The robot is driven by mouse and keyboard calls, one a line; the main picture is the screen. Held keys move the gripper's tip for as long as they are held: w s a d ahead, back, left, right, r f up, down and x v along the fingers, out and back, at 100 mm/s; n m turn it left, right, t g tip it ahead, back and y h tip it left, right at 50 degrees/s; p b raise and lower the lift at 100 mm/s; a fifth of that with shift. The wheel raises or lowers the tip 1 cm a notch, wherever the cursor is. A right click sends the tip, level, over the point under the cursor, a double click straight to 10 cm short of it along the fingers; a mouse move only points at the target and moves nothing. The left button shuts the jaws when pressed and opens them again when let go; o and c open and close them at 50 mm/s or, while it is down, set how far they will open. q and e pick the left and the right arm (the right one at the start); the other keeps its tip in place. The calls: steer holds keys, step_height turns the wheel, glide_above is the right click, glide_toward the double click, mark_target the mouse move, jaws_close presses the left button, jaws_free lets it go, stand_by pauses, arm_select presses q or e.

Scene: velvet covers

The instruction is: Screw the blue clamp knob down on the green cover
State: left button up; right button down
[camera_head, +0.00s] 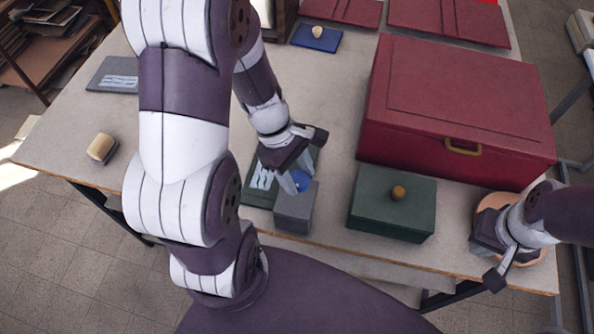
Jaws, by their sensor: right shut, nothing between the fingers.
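The blue clamp knob (301,182) sits at the top of a grey block (295,212) near the front edge of the table. My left gripper (298,182) points down with its fingertips at the knob; whether they touch it is unclear. A flat dark green cover (259,190) with pale marks lies beside and behind the block, partly hidden by my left arm and gripper. A green box (386,218) with a brass ball knob (398,192) stands right of the block. My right gripper (484,262) is at the right, its fingers largely hidden; it is shut and empty.
A large red box (455,115) with a brass handle fills the back right. A round orange-pink item (535,255) lies under my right gripper. A blue plate (316,40) with a pale knob lies at the back. A cream-topped block (101,147) stands at the left.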

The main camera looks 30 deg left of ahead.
arm_select(q)
steer(key=shift+c, duration=0.8)
